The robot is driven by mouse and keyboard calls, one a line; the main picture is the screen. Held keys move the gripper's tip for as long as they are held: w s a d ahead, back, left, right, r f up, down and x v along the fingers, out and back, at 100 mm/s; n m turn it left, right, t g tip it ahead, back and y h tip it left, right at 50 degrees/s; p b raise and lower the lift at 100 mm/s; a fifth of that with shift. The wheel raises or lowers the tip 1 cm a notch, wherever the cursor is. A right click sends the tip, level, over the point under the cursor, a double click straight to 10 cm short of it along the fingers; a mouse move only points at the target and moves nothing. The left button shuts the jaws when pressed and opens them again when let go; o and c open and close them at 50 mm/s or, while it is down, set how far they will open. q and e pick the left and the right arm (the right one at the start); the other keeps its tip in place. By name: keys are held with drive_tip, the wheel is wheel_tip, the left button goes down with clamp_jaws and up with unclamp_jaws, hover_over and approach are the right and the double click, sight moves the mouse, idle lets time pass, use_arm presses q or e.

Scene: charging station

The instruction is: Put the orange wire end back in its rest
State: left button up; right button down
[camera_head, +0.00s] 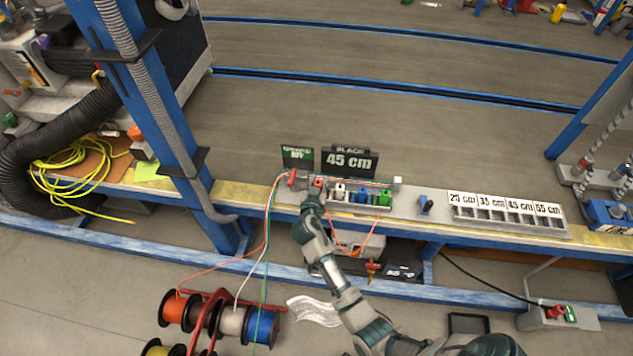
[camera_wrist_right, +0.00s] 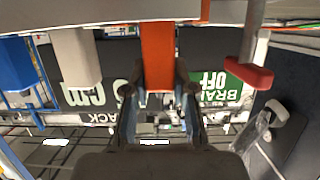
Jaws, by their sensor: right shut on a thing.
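The orange wire end (camera_head: 318,182) shows as a small orange block at the left of the row of coloured ends on the bench. In the right wrist view it is an upright orange block (camera_wrist_right: 157,52) between my fingers. My right gripper (camera_head: 314,193) is shut on it; its fingertips also show in the wrist view (camera_wrist_right: 158,92). Whether the block is seated in its rest cannot be told, as the gripper hides its lower part. My left gripper is not in view.
White (camera_head: 340,188), blue (camera_head: 362,196) and green (camera_head: 384,198) ends stand to the right. A red lever (camera_wrist_right: 250,76) is close beside the gripper. The 45 cm sign (camera_head: 350,162) stands behind. Wires run down to the spools (camera_head: 231,321).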

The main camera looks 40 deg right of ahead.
drive_tip(key=shift+f, duration=0.3)
drive_tip(key=c, duration=0.9)
unclamp_jaws()
drive_tip(key=shift+r, duration=0.1)
drive_tip(key=v, duration=1.2)
